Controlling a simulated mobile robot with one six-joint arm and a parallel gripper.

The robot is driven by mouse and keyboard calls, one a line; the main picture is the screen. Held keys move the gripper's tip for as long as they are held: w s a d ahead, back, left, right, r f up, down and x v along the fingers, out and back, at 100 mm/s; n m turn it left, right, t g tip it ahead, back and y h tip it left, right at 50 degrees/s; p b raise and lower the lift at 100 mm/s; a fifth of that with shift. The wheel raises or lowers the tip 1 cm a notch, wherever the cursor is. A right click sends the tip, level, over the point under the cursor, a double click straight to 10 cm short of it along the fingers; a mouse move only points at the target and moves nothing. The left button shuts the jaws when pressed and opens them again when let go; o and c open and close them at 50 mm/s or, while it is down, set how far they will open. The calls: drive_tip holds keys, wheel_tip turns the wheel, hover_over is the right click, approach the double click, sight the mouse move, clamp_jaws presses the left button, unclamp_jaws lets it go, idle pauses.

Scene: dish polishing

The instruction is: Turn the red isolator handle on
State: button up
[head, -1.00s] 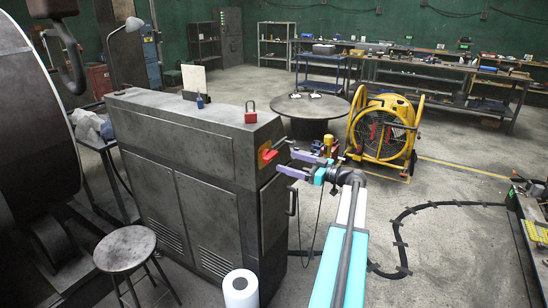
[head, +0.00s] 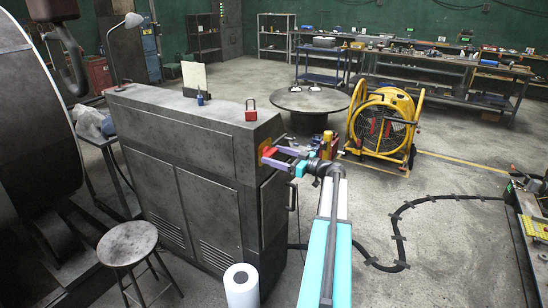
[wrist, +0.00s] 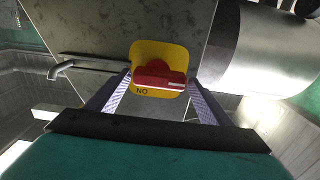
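The red isolator handle (wrist: 160,76) sits on a yellow plate (wrist: 143,51) on the end face of a dark metal cabinet (head: 205,150). In the wrist view the handle lies across the picture, with a white line near its right end. Letters that read "NO" in this view show on the plate below it. In the head view the handle (head: 268,152) is small and partly hidden by my fingers. My gripper (wrist: 160,82) is open, with one finger at each end of the handle. I cannot tell whether the fingers touch it.
A red padlock (head: 251,110) and a small blue one (head: 200,99) stand on the cabinet top. A stool (head: 127,243) and a white roll (head: 241,285) are in front. A yellow fan (head: 383,130), a round table (head: 309,100) and a floor cable (head: 398,232) are to the right.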

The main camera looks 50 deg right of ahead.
drive_tip(key=c, duration=0.7)
drive_tip(key=shift+o, duration=0.2)
drive_tip(key=shift+a, duration=0.5)
drive_tip(key=shift+d+f, duration=0.15)
drive_tip(key=shift+d, duration=0.2)
